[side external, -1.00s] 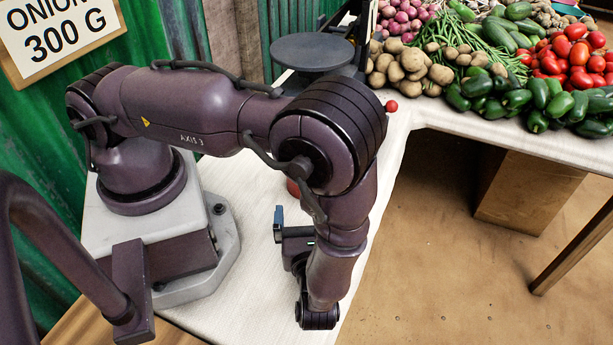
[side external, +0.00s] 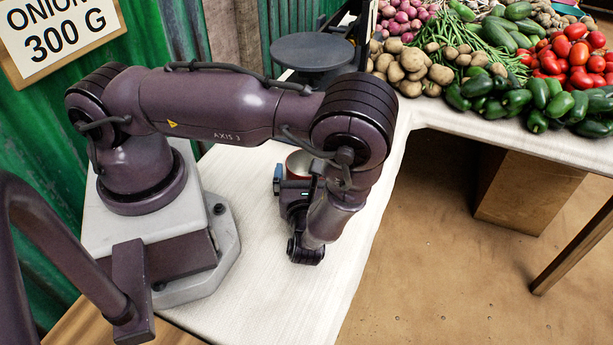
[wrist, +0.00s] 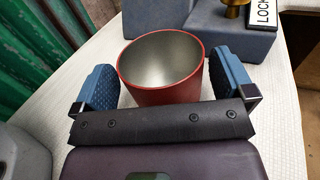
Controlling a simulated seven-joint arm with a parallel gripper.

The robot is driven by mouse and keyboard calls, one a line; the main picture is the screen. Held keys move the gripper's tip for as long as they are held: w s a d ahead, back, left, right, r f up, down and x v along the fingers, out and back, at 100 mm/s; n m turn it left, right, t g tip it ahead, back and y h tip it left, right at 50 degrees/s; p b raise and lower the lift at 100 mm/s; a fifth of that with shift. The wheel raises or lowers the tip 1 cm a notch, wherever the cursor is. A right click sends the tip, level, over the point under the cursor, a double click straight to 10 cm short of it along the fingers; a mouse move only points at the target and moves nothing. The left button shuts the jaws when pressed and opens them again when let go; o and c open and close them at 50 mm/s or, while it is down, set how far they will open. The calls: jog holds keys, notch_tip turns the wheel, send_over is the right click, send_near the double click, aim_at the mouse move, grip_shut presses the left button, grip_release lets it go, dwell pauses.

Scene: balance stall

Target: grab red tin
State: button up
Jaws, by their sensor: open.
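The red tin (wrist: 160,90) is an open, empty cup with a grey metal inside. In the wrist view it stands upright between the two blue pads of my gripper (wrist: 165,88).
A blue-grey block with a brass knob (wrist: 235,8) and a LOCK sign stands just beyond the tin. The round grey scale pan (side external: 312,50) is farther back. Vegetables (side external: 540,100) lie at the far right. The white counter (side external: 235,175) is bare near my base.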

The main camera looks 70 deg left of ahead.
jog(key=shift+x, duration=0.85)
jog(key=shift+d, duration=0.1)
jog(key=c, duration=0.8)
